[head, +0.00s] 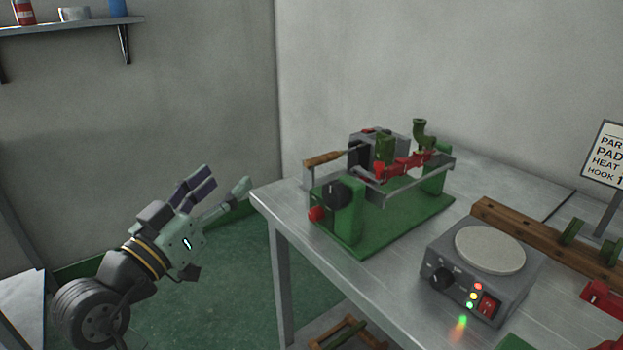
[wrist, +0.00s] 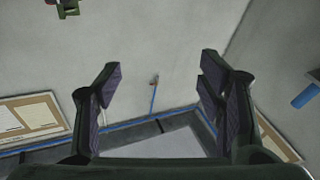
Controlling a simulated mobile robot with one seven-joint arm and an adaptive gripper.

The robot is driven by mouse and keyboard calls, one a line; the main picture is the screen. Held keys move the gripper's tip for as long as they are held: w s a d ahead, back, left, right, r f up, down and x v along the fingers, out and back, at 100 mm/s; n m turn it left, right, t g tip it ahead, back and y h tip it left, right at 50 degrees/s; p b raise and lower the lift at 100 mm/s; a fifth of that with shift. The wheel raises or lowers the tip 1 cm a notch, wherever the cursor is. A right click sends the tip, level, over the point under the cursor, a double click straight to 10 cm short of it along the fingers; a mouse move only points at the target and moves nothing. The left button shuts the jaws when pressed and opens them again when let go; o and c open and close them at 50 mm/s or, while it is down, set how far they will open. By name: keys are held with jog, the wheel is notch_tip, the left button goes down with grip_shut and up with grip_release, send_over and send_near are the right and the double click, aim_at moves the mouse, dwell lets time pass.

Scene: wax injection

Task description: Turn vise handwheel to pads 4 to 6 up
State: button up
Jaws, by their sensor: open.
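The vise fixture stands on the grey table in the head view, on a green base (head: 390,228). A round black knob (head: 336,195), which looks like the handwheel, is on its front left end, above a red button (head: 316,214). Red pads (head: 408,165) sit along the grey frame; their numbers are too small to read. My gripper (head: 223,186) is in the air left of the table, clear of the knob. In the wrist view my gripper (wrist: 160,88) has its fingers wide apart with nothing between them.
A wall shelf (head: 70,25) hangs upper left. Space between my gripper and the table is free.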

aim_at(330, 197)
jog(key=s+d+f+m+g+h+p, duration=0.1)
jog(key=s+d+f+m+g+h, duration=0.35)
jog(key=d+g, duration=0.3)
jog(key=shift+t, duration=0.25)
jog(key=p+x, duration=0.1)
jog(key=x, duration=0.2)
jog(key=p+x, duration=0.1)
jog(key=x, duration=0.3)
jog(key=p+x, duration=0.1)
jog(key=x, duration=0.3)
jog(key=shift+w+d+r, duration=0.1)
jog(key=shift+d+r, duration=0.1)
jog(key=shift+r, duration=0.2)
jog(key=shift+c, duration=0.2)
jog(key=c, duration=1.1)
